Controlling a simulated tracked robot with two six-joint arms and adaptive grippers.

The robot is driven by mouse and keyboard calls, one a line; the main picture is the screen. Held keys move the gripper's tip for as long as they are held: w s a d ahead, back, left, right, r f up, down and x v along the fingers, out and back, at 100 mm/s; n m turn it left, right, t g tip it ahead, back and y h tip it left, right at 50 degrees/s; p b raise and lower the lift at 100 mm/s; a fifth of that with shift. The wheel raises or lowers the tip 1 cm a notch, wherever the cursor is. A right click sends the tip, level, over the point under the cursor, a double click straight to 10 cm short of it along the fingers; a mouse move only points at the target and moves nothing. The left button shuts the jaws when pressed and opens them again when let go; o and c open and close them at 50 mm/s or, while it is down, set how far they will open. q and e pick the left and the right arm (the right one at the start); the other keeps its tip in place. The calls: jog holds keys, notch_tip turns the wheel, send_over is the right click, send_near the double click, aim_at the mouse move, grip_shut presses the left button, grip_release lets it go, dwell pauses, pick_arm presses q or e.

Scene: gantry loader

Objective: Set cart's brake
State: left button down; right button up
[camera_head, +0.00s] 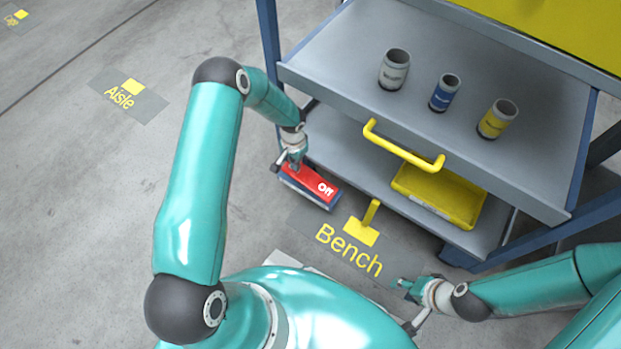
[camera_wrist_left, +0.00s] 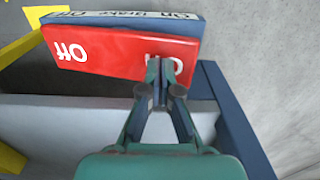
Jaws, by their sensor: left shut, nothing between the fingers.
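The cart's brake is a red rocker plate (camera_head: 322,188) on a dark blue block low at the cart's left corner. Its right end reads "Off" in the head view. In the left wrist view the red plate (camera_wrist_left: 95,50) shows "Off" at one end and a partly covered "On" at the other. The block's side reads "On Brake Off". My left gripper (camera_head: 288,162) is shut and empty, and in the left wrist view its fingertips (camera_wrist_left: 161,70) are over the "On" end. I cannot tell whether they press on it. My right gripper (camera_head: 402,284) is near the floor, away from the brake.
The cart's upper shelf (camera_head: 450,70) carries a grey, a blue and a yellow can. A yellow handle (camera_head: 400,145) juts from its front edge. A yellow tray (camera_head: 440,195) sits on the lower shelf. Floor mats read "Bench" (camera_head: 350,250) and "Aisle" (camera_head: 128,97).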

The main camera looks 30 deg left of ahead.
pick_arm(q)
jog(key=shift+f+b, duration=0.9)
jog(key=shift+f, duration=0.1)
jog(key=shift+r, duration=0.1)
dwell(0.3)
jog(key=shift+r+p, duration=2)
jog(key=shift+r, duration=1.45)
